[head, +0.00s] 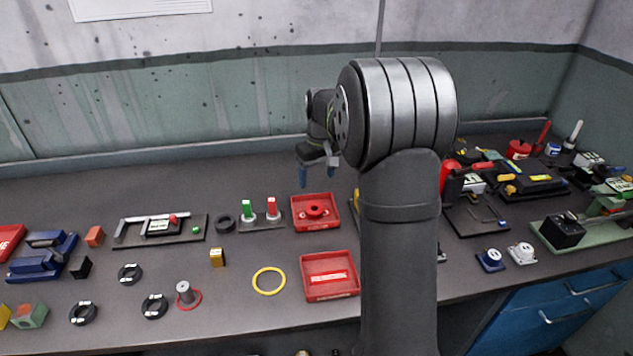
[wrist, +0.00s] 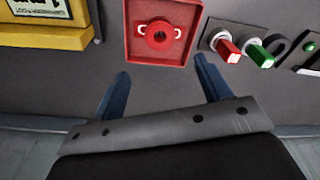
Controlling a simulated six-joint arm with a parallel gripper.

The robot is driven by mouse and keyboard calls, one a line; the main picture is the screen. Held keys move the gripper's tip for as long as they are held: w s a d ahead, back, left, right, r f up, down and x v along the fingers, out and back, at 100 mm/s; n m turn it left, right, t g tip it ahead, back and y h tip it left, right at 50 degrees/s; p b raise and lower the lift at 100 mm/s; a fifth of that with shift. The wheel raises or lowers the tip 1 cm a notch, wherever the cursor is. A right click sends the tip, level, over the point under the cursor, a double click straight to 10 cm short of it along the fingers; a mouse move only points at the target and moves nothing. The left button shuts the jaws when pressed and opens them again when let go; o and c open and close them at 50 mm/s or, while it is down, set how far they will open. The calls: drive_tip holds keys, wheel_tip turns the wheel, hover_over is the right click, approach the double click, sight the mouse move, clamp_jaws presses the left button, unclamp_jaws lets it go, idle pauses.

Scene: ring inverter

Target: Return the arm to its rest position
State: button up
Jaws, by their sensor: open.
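My gripper (head: 317,174) hangs in the air behind the red trays, near the back wall. In the wrist view my gripper (wrist: 163,92) shows its two blue fingers spread wide apart with nothing between them. A red tray (head: 299,222) with a red ring-shaped piece (head: 316,209) in it lies below and in front of the gripper. The same ring piece (wrist: 159,33) shows in the wrist view beyond the fingertips. My arm stands upright at the middle right and hides part of the bench behind it.
A second red tray (head: 330,291) and a yellow ring (head: 269,293) lie nearer the front edge. Green and red plugs (head: 272,206) stand left of the far tray. Several dark rings lie at left. Tools and devices crowd the right. A wall (head: 200,110) rises close behind the gripper.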

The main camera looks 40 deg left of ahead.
sight(315, 206)
idle(0.3)
drive_tip(key=f, duration=0.4)
drive_tip(key=a+f, duration=0.1)
drive_tip(key=f, duration=0.7)
drive_tip(key=shift+w+a+f, duration=0.15)
drive_tip(key=shift+w+f, duration=0.15)
drive_tip(key=shift+f, duration=0.05)
wheel_tip(315, 206, up, 3)
drive_tip(key=shift+r, duration=0.65)
